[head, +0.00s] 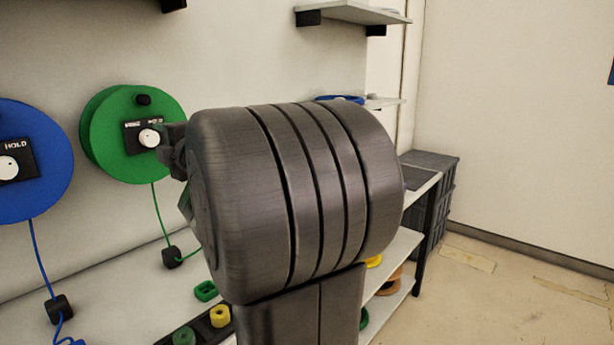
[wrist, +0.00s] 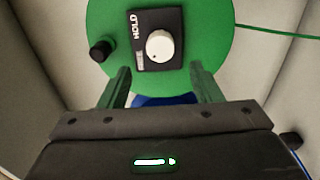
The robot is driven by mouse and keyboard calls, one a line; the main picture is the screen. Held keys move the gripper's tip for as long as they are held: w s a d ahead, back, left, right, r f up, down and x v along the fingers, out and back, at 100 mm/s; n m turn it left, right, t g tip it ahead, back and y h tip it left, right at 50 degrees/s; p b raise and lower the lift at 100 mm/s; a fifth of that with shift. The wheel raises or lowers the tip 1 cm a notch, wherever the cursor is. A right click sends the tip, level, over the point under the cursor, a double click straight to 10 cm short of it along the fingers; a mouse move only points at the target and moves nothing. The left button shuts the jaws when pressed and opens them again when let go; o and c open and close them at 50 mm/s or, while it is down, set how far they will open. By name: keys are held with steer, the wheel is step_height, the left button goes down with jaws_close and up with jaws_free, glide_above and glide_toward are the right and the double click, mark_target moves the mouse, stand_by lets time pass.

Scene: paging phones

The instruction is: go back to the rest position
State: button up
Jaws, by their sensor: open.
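My gripper (wrist: 159,70) is open in the wrist view, its two greenish fingers apart with nothing between them. It faces a round green phone (wrist: 210,20) with a black panel marked HOLD (wrist: 140,52) and a white knob (wrist: 160,46). The knob lies just beyond the fingertips, between their lines; I cannot tell the exact gap. In the head view the green phone (head: 105,160) hangs on the wall, and its knob (head: 149,138) shows left of my arm. My arm hides most of the gripper there.
A blue phone (head: 40,190) marked HOLD hangs at the left. Black plugs on a green cord (head: 172,257) and a blue cord (head: 59,308) hang below. Small green and yellow pieces (head: 219,316) sit on the bench. Shelves (head: 350,13) project above. Open floor (head: 520,290) lies at right.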

mark_target(151, 137)
steer(key=x, duration=0.7)
steer(key=shift+w+a, duration=0.2)
steer(key=shift+w, duration=0.05)
steer(key=m+p, duration=0.2)
steer(key=shift+s+d+r+m, duration=0.1)
steer(key=shift+s+r+m, duration=0.05)
steer(key=shift+r+m, duration=0.2)
steer(key=shift+f+m+p, duration=0.1)
steer(key=shift+m+p, duration=1)
steer(key=shift+m, duration=0.05)
steer(key=m+p, duration=0.3)
steer(key=shift+m, duration=0.4)
steer(key=m+p, duration=0.6)
steer(key=p, duration=0.2)
steer(key=shift+d, duration=0.1)
steer(key=m+p, duration=0.2)
steer(key=p, duration=0.1)
steer(key=shift+m+p, duration=0.5)
steer(key=shift+p, duration=0.1)
steer(key=shift+d, duration=0.1)
